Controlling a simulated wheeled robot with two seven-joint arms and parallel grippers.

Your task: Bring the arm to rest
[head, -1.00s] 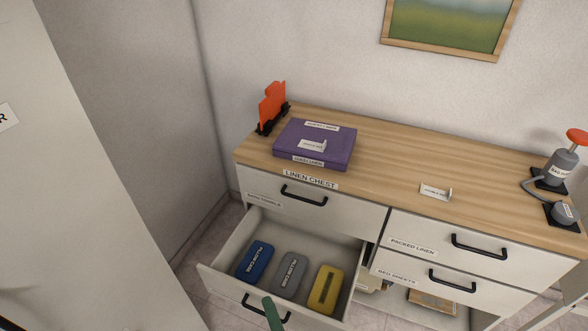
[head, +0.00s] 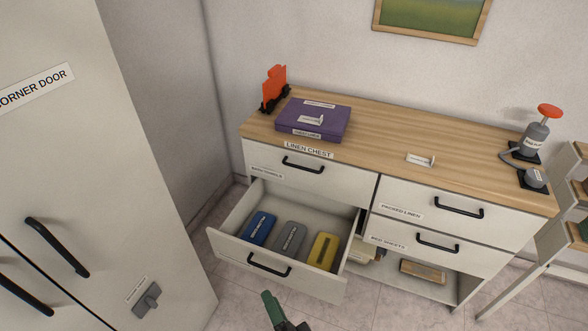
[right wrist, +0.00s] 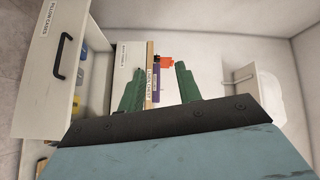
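My right gripper (head: 274,308) shows at the bottom edge of the head view, with its green finger in front of and below the open drawer. In the right wrist view my right gripper (right wrist: 160,70) has its two green fingers spread apart with nothing between them. It is clear of the linen chest (head: 440,165). My left gripper is not in view.
The lower left drawer (head: 240,255) stands pulled out, holding blue (head: 259,229), grey (head: 289,238) and yellow (head: 323,251) cases. A purple box (head: 308,120) and red-orange figure (head: 274,88) stand on top. The corner door (head: 110,150) is at left. Floor at lower right is clear.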

